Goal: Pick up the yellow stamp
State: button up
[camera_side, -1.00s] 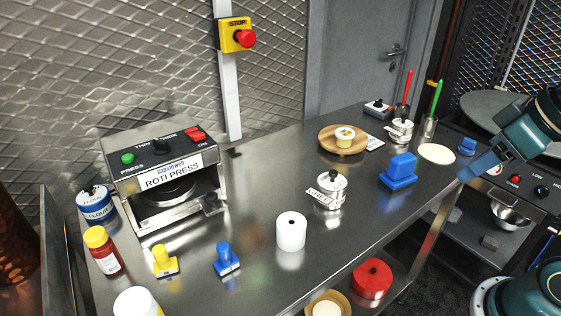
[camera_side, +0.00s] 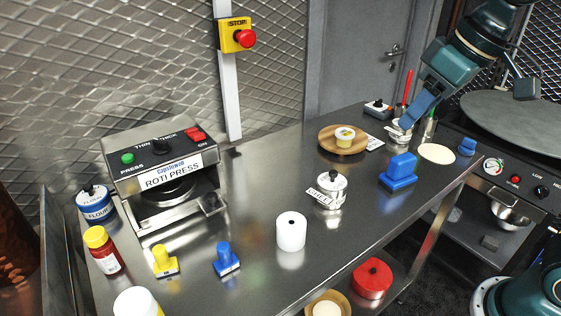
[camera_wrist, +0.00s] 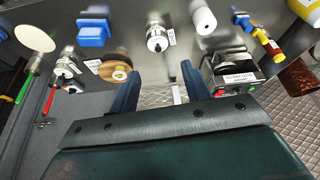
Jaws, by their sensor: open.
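The yellow stamp (camera_side: 164,260) stands upright on the metal counter at the front left, between a red bottle with a yellow cap (camera_side: 103,250) and a blue stamp (camera_side: 227,260). In the wrist view the yellow stamp (camera_wrist: 264,38) is at the upper right, slightly blurred. My gripper (camera_side: 413,113) is above the far right end of the counter, far from the yellow stamp. Its two blue fingers are apart with nothing between them in the wrist view (camera_wrist: 160,88).
The roti press (camera_side: 162,178) stands behind the stamps. A white roll (camera_side: 291,232), a lidded steel pot (camera_side: 331,190), a larger blue object (camera_side: 399,171) and a wooden board (camera_side: 342,146) stand along the counter. The counter's middle is mostly clear.

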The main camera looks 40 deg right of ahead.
jog(key=w+a+r+n+g, duration=0.1)
jog(key=w+a+r, duration=0.1)
jog(key=w+a, duration=0.65)
jog(key=n+g, duration=0.2)
jog(key=n, duration=0.2)
send_over(159, 249)
jog(key=s, duration=0.1)
notch_tip(159, 249, down, 13)
jog(key=shift+s+d+f, duration=0.1)
jog(key=shift+s+d, duration=0.05)
jog(key=shift+d, duration=0.3)
jog(key=shift+f, duration=0.1)
jog(key=shift+w+a+f, duration=0.1)
jog(key=shift+w+f, duration=0.1)
jog(key=shift+f, duration=1.2)
jog(key=shift+w+a+f, duration=0.1)
jog(key=shift+w+f, duration=0.05)
jog(key=shift+f, duration=1.2)
jog(key=shift+w+a+f, duration=0.1)
jog(key=shift+w+f, duration=0.1)
jog(key=shift+f, duration=1.2)
jog(key=shift+w+a+f, duration=0.1)
jog(key=shift+f, duration=1.2)
jog(key=shift+w+a+f, duration=0.1)
jog(key=shift+f, duration=1.2)
